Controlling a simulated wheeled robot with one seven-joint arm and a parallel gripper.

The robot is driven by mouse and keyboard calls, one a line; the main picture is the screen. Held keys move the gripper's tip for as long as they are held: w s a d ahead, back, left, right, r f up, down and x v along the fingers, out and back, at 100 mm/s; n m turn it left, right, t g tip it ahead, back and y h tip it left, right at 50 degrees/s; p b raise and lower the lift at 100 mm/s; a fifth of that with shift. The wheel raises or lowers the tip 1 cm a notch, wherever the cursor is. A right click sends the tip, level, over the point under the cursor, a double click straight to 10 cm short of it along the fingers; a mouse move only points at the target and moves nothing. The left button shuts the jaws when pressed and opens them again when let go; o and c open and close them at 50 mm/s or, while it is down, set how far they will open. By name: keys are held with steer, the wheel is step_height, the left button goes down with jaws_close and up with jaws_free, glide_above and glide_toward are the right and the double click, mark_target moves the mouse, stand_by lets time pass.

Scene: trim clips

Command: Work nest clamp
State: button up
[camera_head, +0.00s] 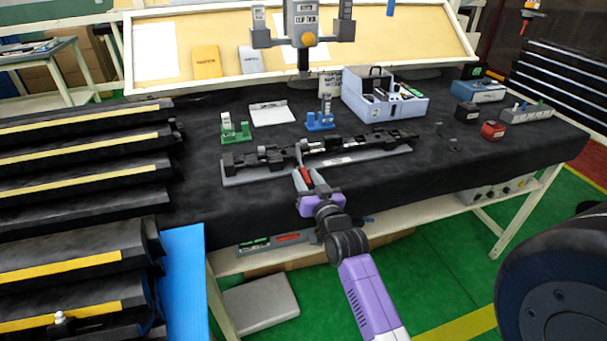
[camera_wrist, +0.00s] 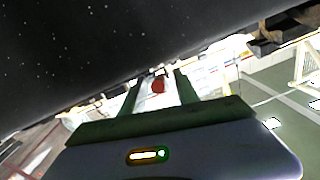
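A long grey nest (camera_head: 265,178) lies along the front of the black-covered bench, with a long dark trim part (camera_head: 333,145) on it. A small red clamp handle (camera_head: 306,174) shows at the nest's front edge, near its middle. The red handle also shows in the wrist view (camera_wrist: 158,86), small and between the fingers. My gripper (camera_head: 307,178) reaches it from the front. Its two fingers (camera_wrist: 158,92) are apart, with gaps visible on both sides of the red handle. The rest of the clamp is hidden by the gripper and too small to make out.
Behind the nest stand a green fixture (camera_head: 236,128), a blue fixture (camera_head: 321,118) and a grey-blue bin (camera_head: 405,108). Small black and red boxes (camera_head: 492,130) lie to the right. Black racks (camera_head: 80,185) crowd the left. The bench front right of my arm is clear.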

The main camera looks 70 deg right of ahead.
steer(key=shift+x, duration=0.85)
steer(key=shift+s, duration=0.1)
jaws_close()
stand_by(0.7)
